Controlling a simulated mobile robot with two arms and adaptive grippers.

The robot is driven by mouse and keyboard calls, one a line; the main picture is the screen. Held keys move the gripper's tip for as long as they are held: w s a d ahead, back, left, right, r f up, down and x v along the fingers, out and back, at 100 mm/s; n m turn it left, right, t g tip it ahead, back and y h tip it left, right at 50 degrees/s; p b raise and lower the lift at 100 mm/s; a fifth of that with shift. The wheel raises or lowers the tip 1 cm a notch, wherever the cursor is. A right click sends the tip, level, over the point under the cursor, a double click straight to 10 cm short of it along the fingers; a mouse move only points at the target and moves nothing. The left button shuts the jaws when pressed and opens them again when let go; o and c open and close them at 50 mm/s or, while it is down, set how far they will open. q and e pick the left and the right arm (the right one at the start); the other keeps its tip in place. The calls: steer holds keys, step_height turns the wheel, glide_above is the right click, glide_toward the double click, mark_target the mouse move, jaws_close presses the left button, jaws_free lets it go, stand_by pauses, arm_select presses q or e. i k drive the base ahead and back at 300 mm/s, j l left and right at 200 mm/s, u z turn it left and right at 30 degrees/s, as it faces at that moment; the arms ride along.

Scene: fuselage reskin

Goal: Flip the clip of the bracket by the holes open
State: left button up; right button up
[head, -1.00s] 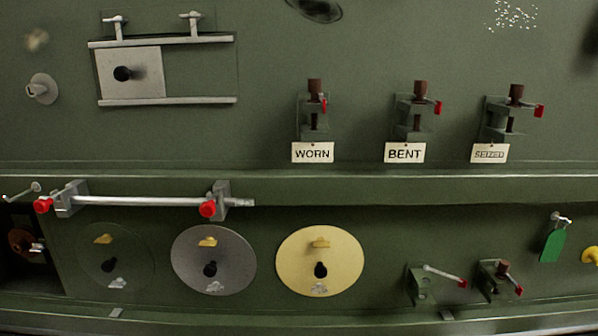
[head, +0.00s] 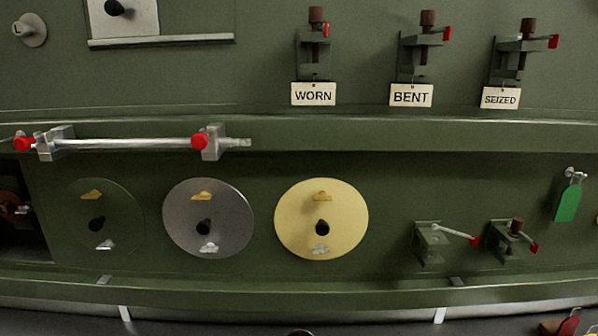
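Two small green brackets are on the lower panel, right of three round plates. The left bracket (head: 428,245) has a silver lever (head: 452,231) slanting down to the right to a red tip (head: 475,241); no brown cylinder shows in it. The right bracket (head: 503,247) holds a brown cylinder (head: 516,226) and has a red-tipped lever (head: 534,246) slanting down to the right. The plates are dark green (head: 120,218), grey (head: 225,226) and pale yellow (head: 345,225), each with a black round spot. I cannot tell whether these spots are the holes. Neither gripper is visible.
Three upper brackets carry tags WORN (head: 313,94), BENT (head: 411,95) and SEIZED (head: 501,96). A silver rod (head: 130,143) with red knobs runs along the ledge (head: 330,131). A green tag (head: 568,203) hangs at right. Partly cut-off red and yellowish objects (head: 568,327) show bottom right.

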mark_target(534, 247)
steer(key=z, duration=1.3)
